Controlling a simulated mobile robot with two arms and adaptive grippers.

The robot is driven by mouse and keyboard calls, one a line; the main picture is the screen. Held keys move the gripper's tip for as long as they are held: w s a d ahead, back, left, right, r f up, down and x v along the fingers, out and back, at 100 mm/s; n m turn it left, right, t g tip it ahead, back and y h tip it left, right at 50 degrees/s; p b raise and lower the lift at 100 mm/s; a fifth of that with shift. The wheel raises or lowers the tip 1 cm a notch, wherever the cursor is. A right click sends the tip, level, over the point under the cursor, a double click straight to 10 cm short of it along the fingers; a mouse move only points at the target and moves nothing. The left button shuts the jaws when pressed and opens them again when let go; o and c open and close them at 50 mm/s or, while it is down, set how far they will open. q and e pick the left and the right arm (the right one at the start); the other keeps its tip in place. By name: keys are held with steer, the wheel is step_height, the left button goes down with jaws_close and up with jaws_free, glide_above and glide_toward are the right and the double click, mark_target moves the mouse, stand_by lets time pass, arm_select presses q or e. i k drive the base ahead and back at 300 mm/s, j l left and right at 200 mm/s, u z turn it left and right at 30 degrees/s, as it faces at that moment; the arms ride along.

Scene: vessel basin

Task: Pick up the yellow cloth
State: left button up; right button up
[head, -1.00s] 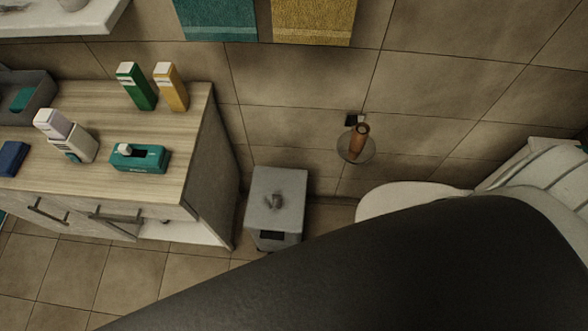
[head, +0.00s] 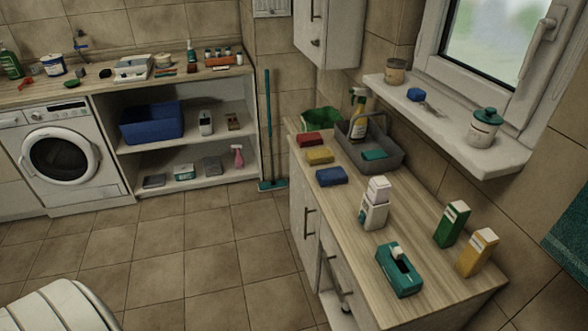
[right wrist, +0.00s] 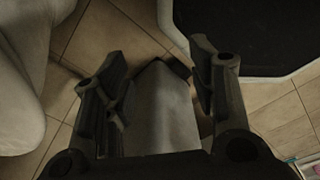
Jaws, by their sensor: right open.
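A folded yellow cloth (head: 320,156) lies on the wooden counter in the head view, between a red cloth (head: 310,139) and a blue cloth (head: 331,176), near the counter's left edge. My right gripper (right wrist: 160,80) shows only in the right wrist view. Its two dark fingers are apart, with nothing held between them. A pale grey box-like shape lies below the fingers. The yellow cloth is not in the right wrist view. My left gripper is not in either view.
The counter (head: 430,282) also bears a grey caddy (head: 385,155) with a spray bottle, a white bottle (head: 375,205), a teal dispenser (head: 400,270), a green carton (head: 451,224) and a yellow carton (head: 477,252). A washing machine (head: 60,157) stands at far left. Open tiled floor (head: 190,250) lies left of the counter.

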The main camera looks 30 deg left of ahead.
mark_target(321, 156)
steer(key=u, duration=0.85)
steer(key=i+j, duration=0.15)
